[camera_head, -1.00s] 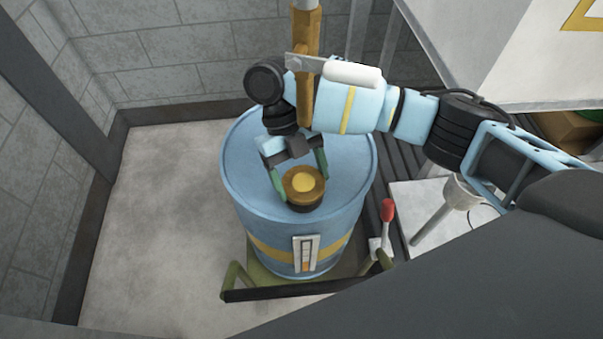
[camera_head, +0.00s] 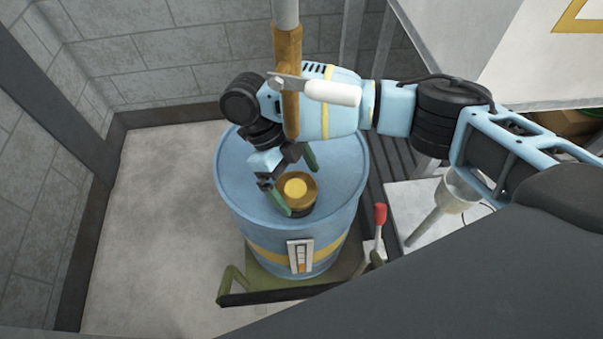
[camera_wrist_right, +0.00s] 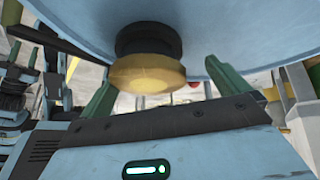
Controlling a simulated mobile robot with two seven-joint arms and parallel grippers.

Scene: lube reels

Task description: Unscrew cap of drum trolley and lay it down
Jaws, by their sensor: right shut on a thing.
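The cap (camera_head: 296,187), brown with a yellow centre and a dark base, sits upright at the front of the blue drum's top (camera_head: 255,170). The drum stands on the green trolley (camera_head: 262,267). My right gripper (camera_head: 301,190) is shut on the cap, with one green finger at its front left and the other at its back right. In the right wrist view the cap (camera_wrist_right: 147,74) shows between the fingers, with its dark base against the drum top.
A vertical pole with a brown sleeve (camera_head: 288,45) and a white-handled lever (camera_head: 332,92) overlap my right arm in the picture.

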